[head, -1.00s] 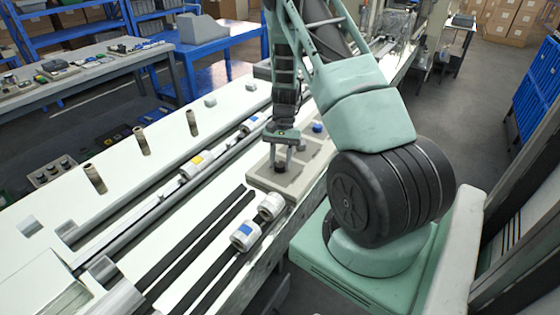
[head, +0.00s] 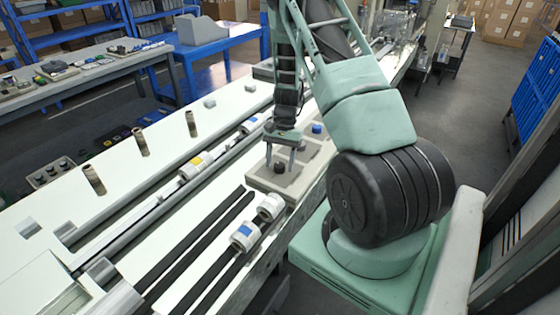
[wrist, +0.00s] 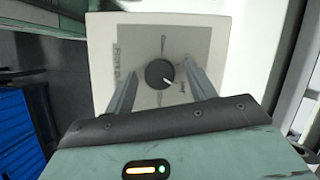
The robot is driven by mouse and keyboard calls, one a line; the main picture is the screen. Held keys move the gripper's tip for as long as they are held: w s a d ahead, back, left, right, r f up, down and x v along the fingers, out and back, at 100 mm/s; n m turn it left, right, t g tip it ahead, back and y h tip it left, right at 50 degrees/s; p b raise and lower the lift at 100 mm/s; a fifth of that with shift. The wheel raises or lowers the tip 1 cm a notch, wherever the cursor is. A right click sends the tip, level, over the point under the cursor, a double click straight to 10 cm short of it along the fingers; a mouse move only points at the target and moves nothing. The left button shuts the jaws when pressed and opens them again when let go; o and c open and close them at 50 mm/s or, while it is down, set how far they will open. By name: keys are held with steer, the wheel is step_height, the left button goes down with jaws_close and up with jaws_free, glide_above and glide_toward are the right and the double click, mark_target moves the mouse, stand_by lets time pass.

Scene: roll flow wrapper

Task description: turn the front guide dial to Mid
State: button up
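The dial (head: 279,168) is a dark round knob on a beige panel block (head: 262,184) near the table's front edge. In the wrist view the dial (wrist: 158,74) sits on a grey square plate (wrist: 140,45), with its white pointer mark towards the lower right. Small labels stand around it, too blurred to read. My gripper (head: 280,165) is above the block, with its fingers spread on either side of the dial. In the wrist view my gripper (wrist: 160,70) shows clear gaps between both fingers and the knob.
Another panel block with a blue knob (head: 317,128) lies just behind. White rollers with blue marks (head: 245,236) lie in front of the block. Several tan posts (head: 142,141) stand on the left of the machine bed.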

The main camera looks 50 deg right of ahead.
steer(key=b+v, duration=0.2)
steer(key=v, duration=1.5)
steer(key=shift+r, duration=0.2)
steer(key=shift+w+d, duration=0.1)
steer(key=a+r+n+h, duration=0.1)
steer(key=a+n, duration=0.2)
steer(key=a, duration=0.7)
steer(key=w+a+r+n, duration=0.1)
steer(key=a+n, duration=0.2)
steer(key=a, duration=0.7)
steer(key=a+r+n+h, duration=0.15)
steer(key=a+n, duration=0.25)
steer(key=a, duration=0.5)
steer(key=s+a+n+t+h, duration=0.1)
steer(key=s+a+n, duration=1.1)
steer(key=s+a, duration=0.6)
steer(key=s, duration=0.2)
steer(key=shift+s+a, duration=0.25)
steer(key=shift+a, duration=0.05)
